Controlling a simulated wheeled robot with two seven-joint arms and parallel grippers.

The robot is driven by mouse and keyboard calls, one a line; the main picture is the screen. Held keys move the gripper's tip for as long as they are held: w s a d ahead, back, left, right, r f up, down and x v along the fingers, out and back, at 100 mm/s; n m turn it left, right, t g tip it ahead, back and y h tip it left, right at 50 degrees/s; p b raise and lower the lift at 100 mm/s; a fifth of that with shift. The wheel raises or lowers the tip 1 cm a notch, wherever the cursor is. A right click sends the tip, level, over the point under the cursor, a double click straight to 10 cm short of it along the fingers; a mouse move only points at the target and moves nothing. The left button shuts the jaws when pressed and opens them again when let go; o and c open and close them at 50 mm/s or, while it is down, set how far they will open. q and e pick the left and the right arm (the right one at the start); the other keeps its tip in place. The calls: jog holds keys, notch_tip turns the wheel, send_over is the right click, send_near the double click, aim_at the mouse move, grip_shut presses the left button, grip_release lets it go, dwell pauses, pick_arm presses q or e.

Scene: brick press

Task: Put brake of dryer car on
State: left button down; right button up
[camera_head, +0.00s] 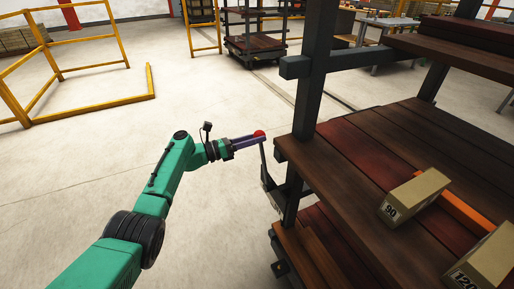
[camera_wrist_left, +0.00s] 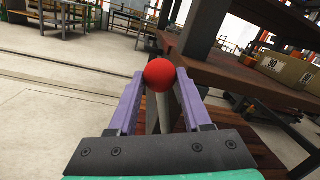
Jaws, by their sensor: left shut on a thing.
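The dryer car (camera_head: 345,160) stands at the right of the head view, a dark frame with wooden plank shelves. Its brake lever (camera_head: 265,165) is a grey bar with a red ball knob (camera_head: 260,134), at the car's near left corner post. My left gripper (camera_head: 254,138) is shut on the lever just at the knob. In the left wrist view the red knob (camera_wrist_left: 159,72) sits between the two purple fingertips, and the grey lever runs down between the fingers. The lever leans slightly in the head view. The lever's foot is partly hidden by the frame. My right gripper is not in view.
Cardboard boxes (camera_head: 414,196) marked with numbers lie on the car's shelf beside an orange bar (camera_head: 465,216). Yellow railings (camera_head: 100,108) stand at the left. Another car (camera_head: 254,45) stands at the back. The floor left of the dryer car is clear.

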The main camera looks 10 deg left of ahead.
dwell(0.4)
pick_arm(q)
jog(key=shift+c, duration=2.2)
grip_release()
jog(key=shift+o, duration=0.5)
jog(key=shift+w+a+f, duration=0.1)
jog(key=p+v, duration=0.1)
jog(key=v, duration=1.3)
jog(key=shift+a, duration=0.25)
